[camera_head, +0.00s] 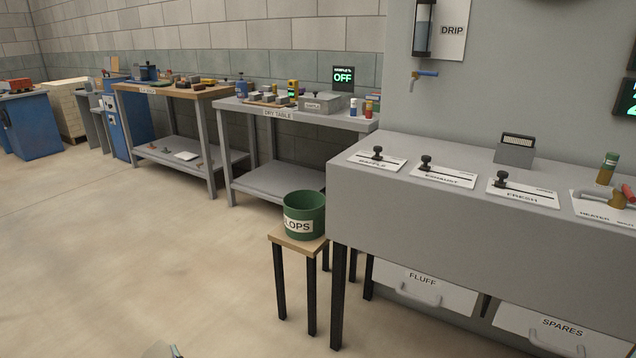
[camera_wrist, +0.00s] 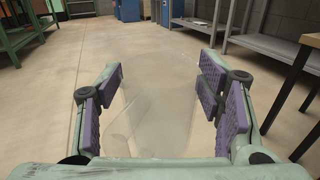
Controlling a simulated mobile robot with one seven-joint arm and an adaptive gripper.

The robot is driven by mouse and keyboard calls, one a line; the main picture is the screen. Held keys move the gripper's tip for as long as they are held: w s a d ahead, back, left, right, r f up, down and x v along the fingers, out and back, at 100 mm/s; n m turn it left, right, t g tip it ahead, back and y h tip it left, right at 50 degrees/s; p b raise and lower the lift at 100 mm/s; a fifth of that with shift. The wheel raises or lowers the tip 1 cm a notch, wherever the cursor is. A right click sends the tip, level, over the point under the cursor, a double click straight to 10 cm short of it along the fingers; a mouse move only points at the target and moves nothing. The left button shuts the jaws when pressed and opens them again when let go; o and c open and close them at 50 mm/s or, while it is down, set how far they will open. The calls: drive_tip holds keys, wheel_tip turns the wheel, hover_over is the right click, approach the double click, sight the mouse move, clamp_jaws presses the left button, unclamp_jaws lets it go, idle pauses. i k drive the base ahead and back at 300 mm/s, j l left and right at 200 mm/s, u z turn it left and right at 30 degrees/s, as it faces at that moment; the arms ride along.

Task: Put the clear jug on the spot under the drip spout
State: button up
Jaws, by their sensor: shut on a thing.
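The clear jug (camera_wrist: 150,115) is see-through and hard to make out in the wrist view. It stands between the purple pads of my gripper (camera_wrist: 158,88), which is shut on it. The drip spout (camera_head: 424,74) is a small tap with a blue handle on the wall in the head view, below a tube holder and beside the DRIP sign (camera_head: 451,30). The grey bench (camera_head: 450,158) runs below the spout. I cannot make out a marked spot there. The jug is well away from the spout, over open floor. Only a sliver of something pale green shows at the head view's bottom edge.
A green SLOPS bucket (camera_head: 304,214) sits on a small stool (camera_head: 291,243) at the bench's left end. The DRY TABLE (camera_head: 285,113) is behind. The floor at left is clear.

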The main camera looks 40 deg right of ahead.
sight(401, 144)
drive_tip(key=i+j, duration=0.1)
drive_tip(key=j, duration=0.25)
drive_tip(key=i+j, duration=0.15)
drive_tip(key=j, duration=0.15)
drive_tip(key=i+j+z, duration=0.1)
drive_tip(key=j, duration=0.25)
drive_tip(key=j+z, duration=0.1)
drive_tip(key=z, duration=1.1)
drive_tip(key=i+j, duration=0.05)
